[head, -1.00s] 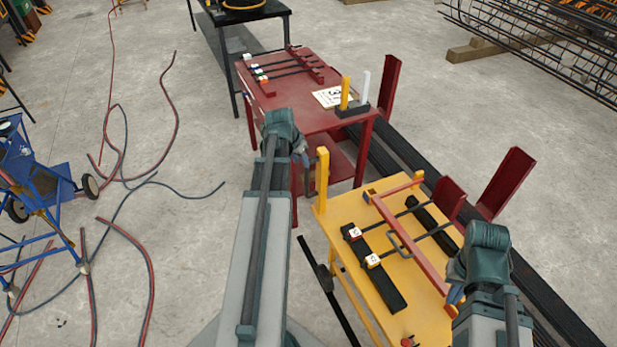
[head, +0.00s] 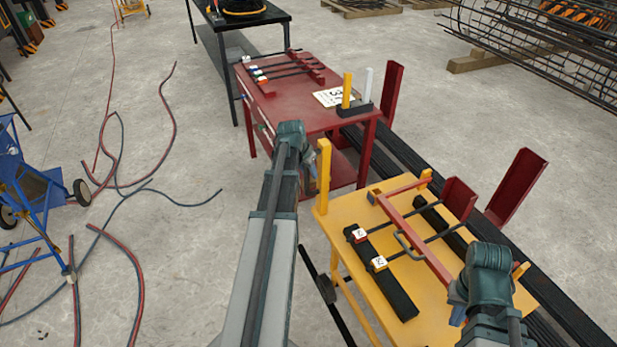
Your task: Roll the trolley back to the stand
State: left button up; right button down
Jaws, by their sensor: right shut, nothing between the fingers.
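The yellow trolley (head: 356,205) stands in the lower right, with upright yellow posts at its corners. It carries black blocks, dark bars with white tags and a red bar (head: 411,232) with a grey handle. The red table (head: 300,103), which may be the stand, is just beyond it. My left gripper (head: 312,186) is beside the trolley's far-left yellow post (head: 323,168); its jaws are too small to read and contact is unclear. My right gripper (head: 457,314) is shut and empty over the trolley's near right side, partly hidden by my arm.
Black beams (head: 403,158) lie on the floor behind the trolley, with upright red plates (head: 515,187) beside them. A blue cart (head: 40,185) and red and dark hoses (head: 137,268) are at left. A rebar cage (head: 540,45) is at far right. Floor left of my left arm is mostly open.

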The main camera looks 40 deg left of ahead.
pick_arm(q)
jog(key=shift+c, duration=0.4)
grip_shut()
dwell(1.1)
